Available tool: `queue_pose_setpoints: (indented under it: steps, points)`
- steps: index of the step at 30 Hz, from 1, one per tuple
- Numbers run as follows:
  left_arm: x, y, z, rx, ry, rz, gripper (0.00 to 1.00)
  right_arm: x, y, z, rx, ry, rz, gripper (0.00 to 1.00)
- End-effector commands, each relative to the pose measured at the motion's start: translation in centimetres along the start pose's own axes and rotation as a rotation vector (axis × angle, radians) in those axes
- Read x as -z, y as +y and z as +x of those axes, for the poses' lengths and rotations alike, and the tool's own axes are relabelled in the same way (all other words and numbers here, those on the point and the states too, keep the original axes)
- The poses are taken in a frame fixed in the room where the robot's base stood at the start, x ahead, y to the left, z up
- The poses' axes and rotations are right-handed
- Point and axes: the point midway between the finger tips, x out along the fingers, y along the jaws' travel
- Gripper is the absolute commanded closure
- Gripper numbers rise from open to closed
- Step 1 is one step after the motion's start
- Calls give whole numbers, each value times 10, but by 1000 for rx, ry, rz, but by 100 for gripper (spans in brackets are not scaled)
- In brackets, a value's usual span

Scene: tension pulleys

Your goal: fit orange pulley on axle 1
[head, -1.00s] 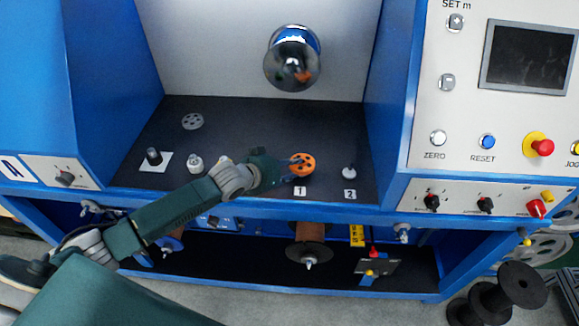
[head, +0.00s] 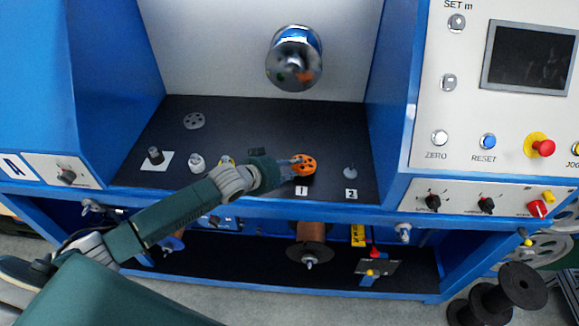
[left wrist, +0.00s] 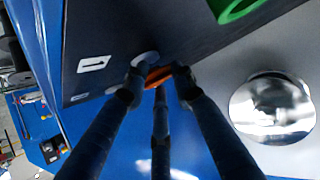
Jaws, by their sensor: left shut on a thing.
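The orange pulley (head: 304,164) is a spoked disc with holes, above the label 1 (head: 301,190) on the black deck. My left gripper (head: 295,167) reaches it from the left and is shut on it. In the left wrist view the pulley (left wrist: 158,76) shows as a small orange part between the dark fingers. Axle 1 is hidden, and I cannot tell whether the pulley is around it or above it. Axle 2 (head: 350,173) stands bare to the right, behind label 2 (head: 351,194). My right gripper is not in view.
A shiny dome (head: 294,58) sticks out of the back wall. A grey pulley (head: 193,121), a black post on a white square (head: 155,156) and a white part (head: 197,162) are on the left. A green ring (left wrist: 238,8) shows in the wrist view.

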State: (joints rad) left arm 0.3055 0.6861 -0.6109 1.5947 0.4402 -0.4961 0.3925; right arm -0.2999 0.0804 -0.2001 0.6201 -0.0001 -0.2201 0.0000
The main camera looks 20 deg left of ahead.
Motion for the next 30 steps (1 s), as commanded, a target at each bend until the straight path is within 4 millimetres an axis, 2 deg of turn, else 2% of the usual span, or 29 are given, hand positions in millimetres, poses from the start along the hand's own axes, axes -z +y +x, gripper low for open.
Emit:
queue_pose_setpoints:
  steps: [1,9,30]
  points:
    - [-7,4,2,-7,0,-4,100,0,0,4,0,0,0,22]
    - [-10,4,2,-12,36,-8,100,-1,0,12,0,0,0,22]
    - [-11,4,2,-24,134,-19,100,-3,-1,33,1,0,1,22]
